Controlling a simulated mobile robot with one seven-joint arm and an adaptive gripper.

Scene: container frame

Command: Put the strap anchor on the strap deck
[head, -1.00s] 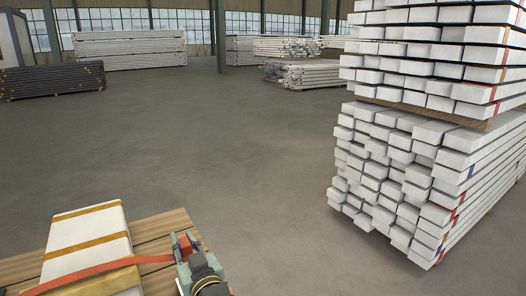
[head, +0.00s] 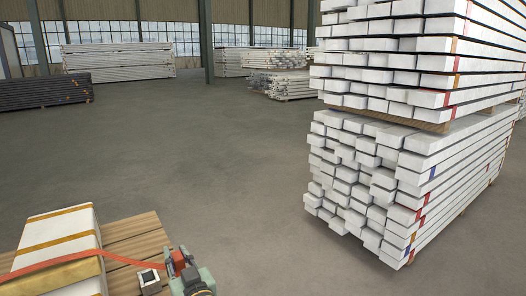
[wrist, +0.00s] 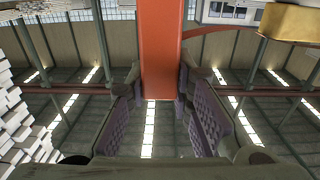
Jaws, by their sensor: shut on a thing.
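My gripper (head: 182,264) is shut on the red strap anchor (head: 176,258) at the end of an orange-red strap (head: 62,262). The strap runs left from it over a white box with yellow bands. In the wrist view the orange-red piece (wrist: 160,45) stands between the purple-padded fingers (wrist: 160,78). A small pale block with a dark top (head: 149,281) sits on the wooden slatted deck (head: 128,236), just left of my gripper. I cannot tell whether the block or the slatted surface is the strap deck. My gripper is at the deck's right edge and partly hides it.
The white banded box (head: 58,228) stands on the left of the wooden deck. A tall stack of white beams (head: 370,185) stands on the right. Open grey floor (head: 230,160) lies between, with more stacks at the back.

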